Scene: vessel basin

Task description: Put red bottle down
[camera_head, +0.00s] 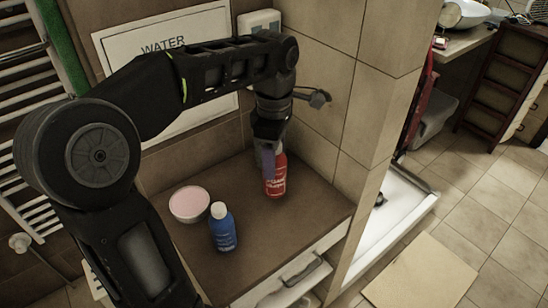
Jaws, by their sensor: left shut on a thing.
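The red bottle (276,181) stands upright at the back right of the brown cabinet top (290,227), near the tiled wall. My left gripper (268,155) comes down on it from above and is shut on its upper part. The gripper hides the bottle's top. The bottle's base looks to be at the cabinet top, but I cannot tell whether it touches. My right gripper is not in view.
A blue bottle (222,228) with a white cap and a pink-filled bowl (189,204) stand on the left part of the cabinet top. A drawer with a handle (301,271) is below the front edge. The tiled wall (318,140) is close behind. The front right of the top is clear.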

